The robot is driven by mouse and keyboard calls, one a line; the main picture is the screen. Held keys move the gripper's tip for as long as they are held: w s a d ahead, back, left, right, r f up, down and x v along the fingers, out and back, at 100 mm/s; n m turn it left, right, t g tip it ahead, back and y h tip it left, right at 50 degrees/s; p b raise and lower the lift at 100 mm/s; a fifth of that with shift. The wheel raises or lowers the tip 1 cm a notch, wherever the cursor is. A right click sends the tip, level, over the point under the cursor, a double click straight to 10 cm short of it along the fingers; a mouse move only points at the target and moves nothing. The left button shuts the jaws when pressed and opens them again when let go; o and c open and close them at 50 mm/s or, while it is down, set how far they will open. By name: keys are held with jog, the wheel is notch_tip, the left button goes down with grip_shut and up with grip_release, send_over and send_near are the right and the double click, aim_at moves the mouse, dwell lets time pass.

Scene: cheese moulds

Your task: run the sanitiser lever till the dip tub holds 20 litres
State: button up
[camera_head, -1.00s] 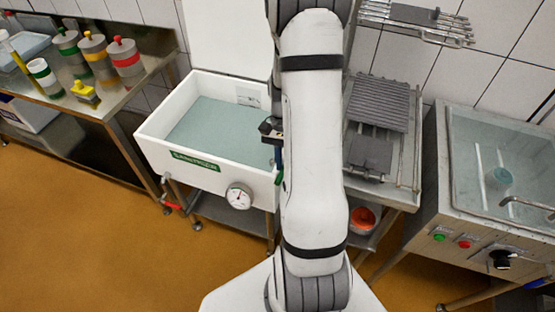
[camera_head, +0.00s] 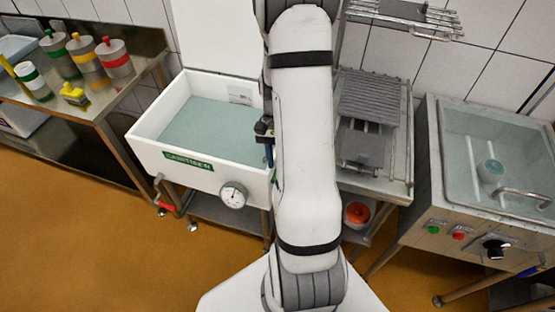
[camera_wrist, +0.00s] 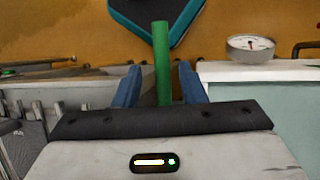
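The white dip tub (camera_head: 150,150) with a green sanitiser label (camera_head: 188,161) stands left of my arm and holds grey-green liquid. Its round dial gauge (camera_head: 233,195) is on the front; it also shows in the wrist view (camera_wrist: 251,47). The needle shows, but the figures are too small to read. In the wrist view the green lever (camera_wrist: 162,60) stands upright between the blue fingers of my gripper (camera_wrist: 160,82). The fingers are apart, with a gap seen on each side of the lever. In the head view my arm hides the lever and most of the gripper.
A steel bench (camera_head: 120,95) with coloured containers stands at the left. A rack table with grey ribbed mats (camera_head: 375,98) is right of my arm, an orange-red round item (camera_head: 356,213) below it. A steel water bath (camera_head: 430,150) stands far right. The brown floor in front is open.

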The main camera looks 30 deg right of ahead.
jog(key=shift+w+d+r, duration=0.1)
jog(key=shift+w+r, duration=0.15)
jog(key=shift+r, duration=0.1)
jog(key=v, duration=0.7)
jog(key=shift+b, duration=0.4)
dwell(1.2)
jog(key=s+a+r+n+t+h, duration=0.1)
jog(key=s+a+r+n+t, duration=0.2)
jog(key=a, duration=0.5)
jog(key=s+a+r+n+t+h, duration=0.1)
jog(key=s+a+r+n+t, duration=0.3)
jog(key=a+r, duration=0.5)
jog(key=s+n, duration=0.2)
jog(key=n, duration=0.1)
jog(key=shift+s+r+n+t, duration=0.15)
jog(key=shift+r+n+t, duration=0.15)
jog(key=shift+r, duration=0.05)
